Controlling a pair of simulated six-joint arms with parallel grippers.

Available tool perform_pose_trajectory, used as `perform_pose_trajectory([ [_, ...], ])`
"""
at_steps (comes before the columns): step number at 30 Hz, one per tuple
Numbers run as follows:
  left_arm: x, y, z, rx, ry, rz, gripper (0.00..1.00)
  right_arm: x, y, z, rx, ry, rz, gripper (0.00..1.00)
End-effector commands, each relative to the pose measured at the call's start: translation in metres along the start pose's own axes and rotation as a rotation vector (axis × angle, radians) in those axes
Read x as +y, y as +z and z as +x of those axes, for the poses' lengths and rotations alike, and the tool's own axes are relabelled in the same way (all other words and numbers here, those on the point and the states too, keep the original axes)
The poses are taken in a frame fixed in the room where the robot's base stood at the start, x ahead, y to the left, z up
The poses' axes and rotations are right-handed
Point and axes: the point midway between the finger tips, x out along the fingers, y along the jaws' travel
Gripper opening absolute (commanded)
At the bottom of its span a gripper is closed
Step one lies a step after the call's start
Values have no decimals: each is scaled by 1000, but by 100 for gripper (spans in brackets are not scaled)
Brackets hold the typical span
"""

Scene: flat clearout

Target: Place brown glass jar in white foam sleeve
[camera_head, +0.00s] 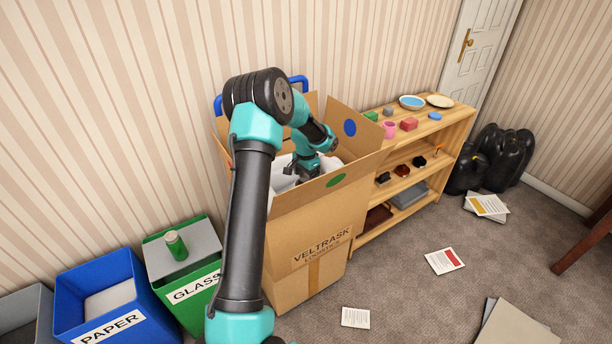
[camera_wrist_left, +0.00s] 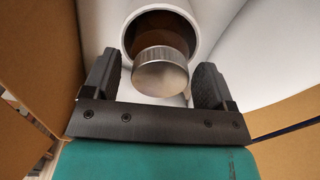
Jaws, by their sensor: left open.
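The brown glass jar (camera_wrist_left: 168,40) shows in the left wrist view with its round silver lid (camera_wrist_left: 161,76) facing the camera. Its brown body runs into the round mouth of the white foam sleeve (camera_wrist_left: 192,28), whose rim rings it; how deep it sits is hidden. My left gripper (camera_wrist_left: 161,84) is open, with one finger on each side of the lid and gaps between fingers and lid. In the head view my left gripper (camera_head: 304,170) reaches down into the cardboard box, where jar and sleeve cannot be made out clearly. My right gripper is not in view.
The tall open cardboard box (camera_head: 305,240) has raised flaps around my arm. A wooden shelf (camera_head: 425,140) with small items stands to its right.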

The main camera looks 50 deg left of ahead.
Motion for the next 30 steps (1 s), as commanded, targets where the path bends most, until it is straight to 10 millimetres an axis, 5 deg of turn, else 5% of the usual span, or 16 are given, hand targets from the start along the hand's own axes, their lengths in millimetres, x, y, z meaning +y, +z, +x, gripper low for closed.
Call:
perform_pose_trajectory([
  [8, 0, 0, -21, 2, -2, 0, 78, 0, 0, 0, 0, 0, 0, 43],
  [22, 0, 0, -104, 3, -1, -1, 78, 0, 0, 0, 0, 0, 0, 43],
  [30, 0, 0, -123, 1, 0, 0, 78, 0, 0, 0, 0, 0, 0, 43],
])
